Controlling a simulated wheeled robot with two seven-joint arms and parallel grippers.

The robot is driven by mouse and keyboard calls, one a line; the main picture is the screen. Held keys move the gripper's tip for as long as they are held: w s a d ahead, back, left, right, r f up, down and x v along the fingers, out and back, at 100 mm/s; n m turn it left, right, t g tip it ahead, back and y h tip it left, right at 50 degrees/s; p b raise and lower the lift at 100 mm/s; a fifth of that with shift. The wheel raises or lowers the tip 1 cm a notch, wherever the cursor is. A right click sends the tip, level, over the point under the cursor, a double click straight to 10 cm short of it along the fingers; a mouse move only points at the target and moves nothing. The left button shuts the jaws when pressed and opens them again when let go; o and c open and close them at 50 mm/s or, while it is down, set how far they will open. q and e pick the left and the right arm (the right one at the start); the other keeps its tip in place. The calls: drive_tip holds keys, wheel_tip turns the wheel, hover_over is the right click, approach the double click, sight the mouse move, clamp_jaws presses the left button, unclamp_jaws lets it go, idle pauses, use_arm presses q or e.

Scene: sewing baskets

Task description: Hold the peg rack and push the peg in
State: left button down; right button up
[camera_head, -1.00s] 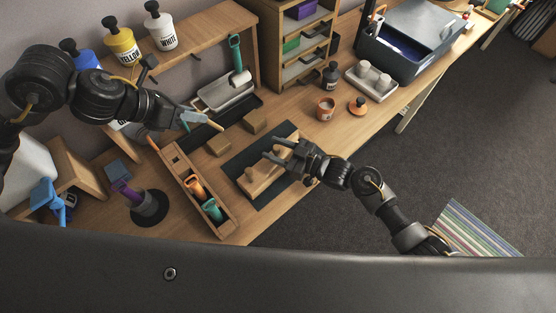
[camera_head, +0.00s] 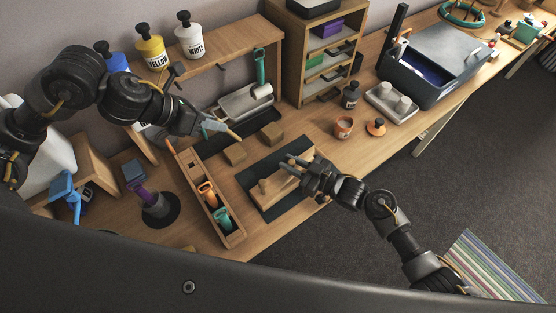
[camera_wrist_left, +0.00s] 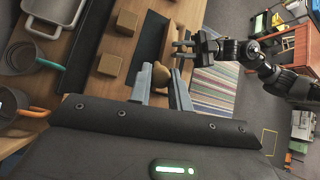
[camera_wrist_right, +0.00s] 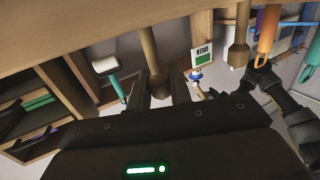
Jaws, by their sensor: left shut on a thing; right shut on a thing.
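The peg rack (camera_head: 284,188), a light wooden block with upright pegs, lies on a dark mat near the table's front edge. My left gripper (camera_head: 208,125) is shut on a loose wooden peg (camera_head: 230,134), held tilted above the table, apart from the rack. In the left wrist view the peg's rounded brown end (camera_wrist_left: 160,74) shows between the fingers. The rack's holes are hidden.
Two wooden blocks (camera_head: 235,154) lie behind the mat. A long wooden tool box (camera_head: 207,196) with orange and teal handles stands left of the mat. A shelf with bottles (camera_head: 150,50) stands behind my left arm. Jars (camera_head: 344,128) and a blue bin (camera_head: 420,85) are at right.

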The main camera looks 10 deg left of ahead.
use_arm(q)
wheel_tip(320, 180, down, 9)
drive_tip(key=n+y, duration=0.2)
drive_tip(key=w+d+r+m+g+y, duration=0.1)
drive_tip(key=w+d, duration=0.4)
drive_tip(key=d, duration=0.7)
drive_tip(key=w+d+r+m+g+y, duration=0.1)
drive_tip(key=w+d, duration=0.4)
drive_tip(key=d, duration=0.8)
drive_tip(key=shift+w+d+m+g+y, duration=0.25)
drive_tip(key=shift+m+y, duration=0.25)
drive_tip(key=shift+m, duration=0.3)
drive_tip(key=shift+f, duration=0.15)
wheel_tip(320, 180, down, 6)
drive_tip(key=shift+a+f, duration=0.1)
drive_tip(key=shift+f, duration=1.75)
